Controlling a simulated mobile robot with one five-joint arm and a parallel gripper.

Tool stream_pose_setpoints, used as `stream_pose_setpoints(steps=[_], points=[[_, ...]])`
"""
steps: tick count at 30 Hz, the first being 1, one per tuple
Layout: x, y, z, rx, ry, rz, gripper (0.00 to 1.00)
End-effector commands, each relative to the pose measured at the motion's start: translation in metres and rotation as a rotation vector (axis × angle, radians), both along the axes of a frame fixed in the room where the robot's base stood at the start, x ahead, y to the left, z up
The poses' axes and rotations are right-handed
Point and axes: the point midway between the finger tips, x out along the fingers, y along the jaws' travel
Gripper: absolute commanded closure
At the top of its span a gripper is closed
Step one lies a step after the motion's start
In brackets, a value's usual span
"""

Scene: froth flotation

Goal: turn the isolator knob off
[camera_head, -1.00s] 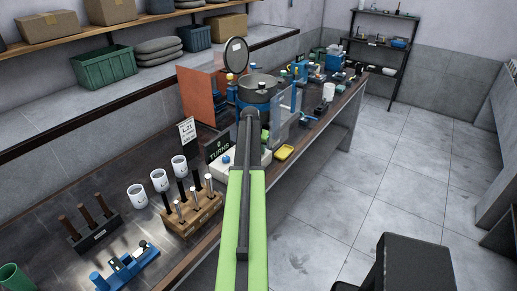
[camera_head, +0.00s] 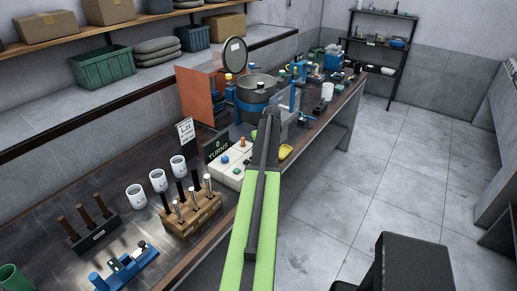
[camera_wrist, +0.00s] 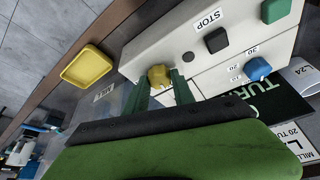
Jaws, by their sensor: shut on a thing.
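A yellow knob (camera_wrist: 160,76), the likely isolator knob, sits on the white control box (camera_wrist: 135,50) in the wrist view. No label naming it an isolator is readable. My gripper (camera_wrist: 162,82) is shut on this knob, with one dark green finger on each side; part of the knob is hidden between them. Its pointing direction is hard to tell. The box also shows in the head view (camera_head: 232,173), partly behind my arm, and my gripper is hidden there. The box carries a black square button (camera_wrist: 216,40) near a STOP label and a blue knob (camera_wrist: 257,68).
A yellow tray (camera_wrist: 87,67) lies beside the box, and also shows in the head view (camera_head: 286,151). A green TURNS sign (camera_head: 217,149) stands behind the box. A rack (camera_head: 193,217) and several white cups are nearby on the bench.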

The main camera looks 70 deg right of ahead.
Motion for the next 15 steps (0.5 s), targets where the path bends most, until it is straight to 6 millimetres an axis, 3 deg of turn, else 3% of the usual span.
stream_pose_setpoints(steps=[15], points=[[-0.0024, -0.0015, -0.0004, 0.001, 0.004, 0.216, 1.00]])
